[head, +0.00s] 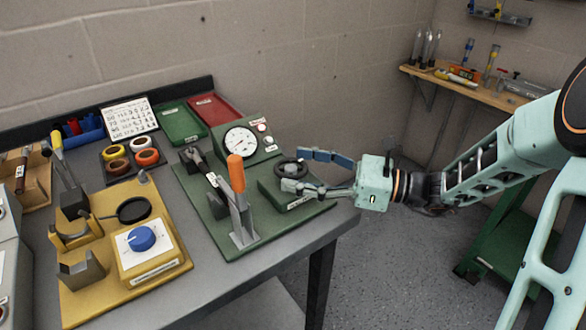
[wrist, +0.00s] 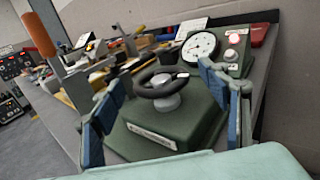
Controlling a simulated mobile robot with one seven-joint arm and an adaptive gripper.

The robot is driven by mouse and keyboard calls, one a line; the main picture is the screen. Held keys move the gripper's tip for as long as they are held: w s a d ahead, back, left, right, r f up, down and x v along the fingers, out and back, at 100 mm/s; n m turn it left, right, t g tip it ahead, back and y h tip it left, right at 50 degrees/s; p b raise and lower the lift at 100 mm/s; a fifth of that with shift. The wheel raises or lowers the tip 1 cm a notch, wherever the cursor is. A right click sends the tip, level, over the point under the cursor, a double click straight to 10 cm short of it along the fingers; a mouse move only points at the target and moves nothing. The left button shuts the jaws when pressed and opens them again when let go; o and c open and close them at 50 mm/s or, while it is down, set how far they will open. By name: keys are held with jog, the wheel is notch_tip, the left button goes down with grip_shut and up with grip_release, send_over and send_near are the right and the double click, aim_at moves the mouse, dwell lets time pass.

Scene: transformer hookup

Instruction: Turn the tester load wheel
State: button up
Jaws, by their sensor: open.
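The tester load wheel is a small black handwheel (wrist: 163,87) with a grey hub, on a green box (wrist: 165,128) with a white label. In the head view the wheel (head: 291,168) sits at the right end of the green tester board (head: 228,238), partly hidden by my gripper. My gripper (head: 305,172) reaches in from the right with its fingers apart. In the wrist view its blue-padded fingers (wrist: 166,105) stand on either side of the wheel, with nothing clamped between them. I cannot tell whether a finger touches the rim.
A dial gauge (head: 240,140) stands behind the wheel. An upright orange-handled lever (head: 236,175) stands to its left. A yellow board (head: 85,300) with a blue knob (head: 142,238) lies further left. Green (head: 181,124) and red (head: 214,108) trays lie at the back. The table's right edge is close.

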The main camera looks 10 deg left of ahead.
jog(key=shift+a, duration=0.85)
jog(key=shift+c, duration=0.4)
jog(key=c, duration=1.1)
jog(key=shift+m+t, duration=0.3)
